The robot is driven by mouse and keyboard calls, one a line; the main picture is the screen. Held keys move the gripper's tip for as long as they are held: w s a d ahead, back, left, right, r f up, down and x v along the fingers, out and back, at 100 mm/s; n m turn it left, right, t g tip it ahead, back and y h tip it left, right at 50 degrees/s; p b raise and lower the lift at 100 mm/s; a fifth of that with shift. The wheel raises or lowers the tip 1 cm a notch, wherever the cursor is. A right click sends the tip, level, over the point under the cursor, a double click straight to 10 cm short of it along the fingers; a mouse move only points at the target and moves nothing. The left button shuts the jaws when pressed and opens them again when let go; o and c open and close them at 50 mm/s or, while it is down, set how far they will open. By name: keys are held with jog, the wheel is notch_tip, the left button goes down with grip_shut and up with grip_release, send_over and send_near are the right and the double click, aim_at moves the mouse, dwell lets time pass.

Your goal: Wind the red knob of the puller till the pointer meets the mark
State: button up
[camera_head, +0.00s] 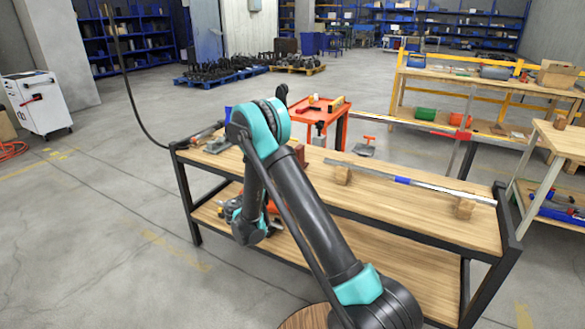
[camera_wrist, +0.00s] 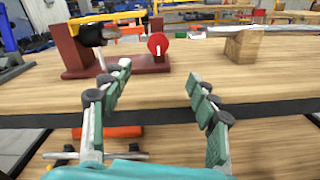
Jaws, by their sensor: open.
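In the wrist view the puller (camera_wrist: 80,46) is a dark red-brown stand on the wooden bench top. Its round red knob (camera_wrist: 158,44) faces me and bears a short white line, close to upright. Which line is pointer and which is mark I cannot tell. My gripper (camera_wrist: 160,82) is open and empty, its green-padded fingers spread on either side below the knob, apart from it. In the head view my arm hides most of the puller; a small red-brown part (camera_head: 299,154) shows beside the arm.
The bench (camera_head: 420,221) has a dark frame and a lower shelf. A long metal bar (camera_head: 440,187) rests on wood blocks, one (camera_wrist: 243,45) right of the knob. A dark and yellow object (camera_wrist: 92,32) sits at the puller's upper left. An orange cart (camera_head: 320,117) stands behind.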

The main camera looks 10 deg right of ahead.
jog(key=x, duration=1.7)
jog(key=shift+a+r, duration=0.1)
jog(key=shift+a, duration=0.1)
jog(key=shift+c, duration=0.6)
jog(key=c, duration=1.1)
